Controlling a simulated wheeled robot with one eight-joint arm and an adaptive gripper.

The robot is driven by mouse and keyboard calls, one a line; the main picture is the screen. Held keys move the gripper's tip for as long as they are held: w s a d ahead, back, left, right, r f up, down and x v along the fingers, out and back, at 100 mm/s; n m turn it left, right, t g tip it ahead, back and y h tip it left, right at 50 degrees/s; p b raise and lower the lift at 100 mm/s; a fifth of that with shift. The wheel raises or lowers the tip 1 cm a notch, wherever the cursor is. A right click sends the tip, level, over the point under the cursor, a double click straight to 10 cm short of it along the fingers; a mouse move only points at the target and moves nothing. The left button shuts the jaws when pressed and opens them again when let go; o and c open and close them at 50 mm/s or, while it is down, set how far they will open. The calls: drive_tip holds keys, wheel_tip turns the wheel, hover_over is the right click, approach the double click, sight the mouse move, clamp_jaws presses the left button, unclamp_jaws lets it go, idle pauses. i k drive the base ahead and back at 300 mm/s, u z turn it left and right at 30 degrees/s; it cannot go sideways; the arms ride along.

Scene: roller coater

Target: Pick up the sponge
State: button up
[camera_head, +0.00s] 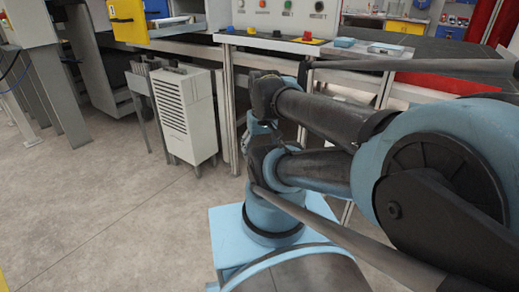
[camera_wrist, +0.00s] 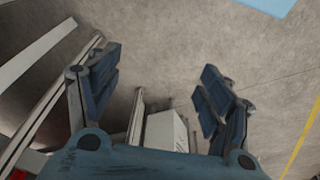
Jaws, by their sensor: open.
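No object is clearly recognisable as the sponge. A small light-blue block (camera_head: 344,42) lies on the machine table by the control panel; I cannot tell whether it is the sponge. A flat grey-blue item (camera_head: 386,48) lies to its right. My gripper (camera_wrist: 160,85) is open in the wrist view, with its two dark-blue fingers wide apart and nothing between them but a view of the floor. It points down and is well away from the items on the table. In the head view my arm hides the gripper's fingers.
A white vented cabinet (camera_head: 187,115) stands under the table; it shows in the wrist view too (camera_wrist: 166,131). A control panel (camera_head: 285,14) with buttons stands on the table. A yellow-fronted drawer (camera_head: 128,20) juts out at upper left. The grey floor (camera_head: 110,215) at left is clear.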

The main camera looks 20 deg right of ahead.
sight(342, 42)
drive_tip(key=u, duration=0.85)
drive_tip(key=k, duration=1.45)
drive_tip(key=z, duration=1.35)
drive_tip(key=i, duration=0.9)
drive_tip(key=u, duration=0.05)
